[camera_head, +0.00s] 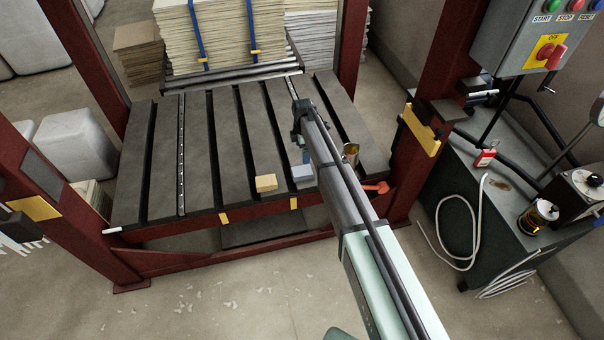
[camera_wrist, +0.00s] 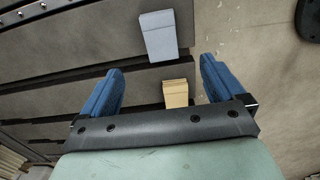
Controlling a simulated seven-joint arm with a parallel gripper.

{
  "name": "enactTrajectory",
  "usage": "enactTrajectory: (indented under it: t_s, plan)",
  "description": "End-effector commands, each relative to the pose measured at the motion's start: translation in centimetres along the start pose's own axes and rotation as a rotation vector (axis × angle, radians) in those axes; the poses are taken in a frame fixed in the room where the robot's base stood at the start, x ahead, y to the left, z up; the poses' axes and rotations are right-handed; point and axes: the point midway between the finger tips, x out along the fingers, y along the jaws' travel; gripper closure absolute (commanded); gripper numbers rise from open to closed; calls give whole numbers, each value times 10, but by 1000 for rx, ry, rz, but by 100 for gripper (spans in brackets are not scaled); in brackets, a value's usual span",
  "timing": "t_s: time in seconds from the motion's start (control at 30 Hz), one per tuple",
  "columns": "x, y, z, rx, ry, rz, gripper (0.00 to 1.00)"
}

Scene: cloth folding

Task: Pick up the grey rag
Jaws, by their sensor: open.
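The grey rag (camera_head: 303,174) is a folded, pale blue-grey block-like piece lying near the front edge of the slatted table (camera_head: 195,150). It also shows in the wrist view (camera_wrist: 158,36), at top middle, beyond the fingertips. My gripper (camera_wrist: 160,65) has two blue fingers spread wide, with nothing held between them. In the head view my gripper (camera_head: 306,155) is over the slats, just behind the rag in the picture and partly hidden by my arm. It looks apart from the rag; the exact height is unclear.
A yellowish folded block (camera_head: 266,183) lies left of the rag; in the wrist view it appears between the fingers. A tin can (camera_head: 350,152) and an orange-red handle (camera_head: 376,187) are to the right. Dark red posts (camera_head: 420,130) flank the table. Sheet stacks (camera_head: 215,35) stand behind.

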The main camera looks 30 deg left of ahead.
Motion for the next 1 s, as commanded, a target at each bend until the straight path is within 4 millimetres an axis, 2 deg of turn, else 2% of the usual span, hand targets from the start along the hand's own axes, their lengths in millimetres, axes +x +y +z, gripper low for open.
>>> enactTrajectory:
  t_s: [0.17, 0.5, 0.77, 1.0]
  plan:
    - [18, 0, 0, 0, 0, -2, 4]
    - [73, 1, 0, 2, 0, -2, 4]
    - [88, 0, -1, 2, 0, 0, 4]
    - [114, 0, -3, 2, 0, -1, 4]
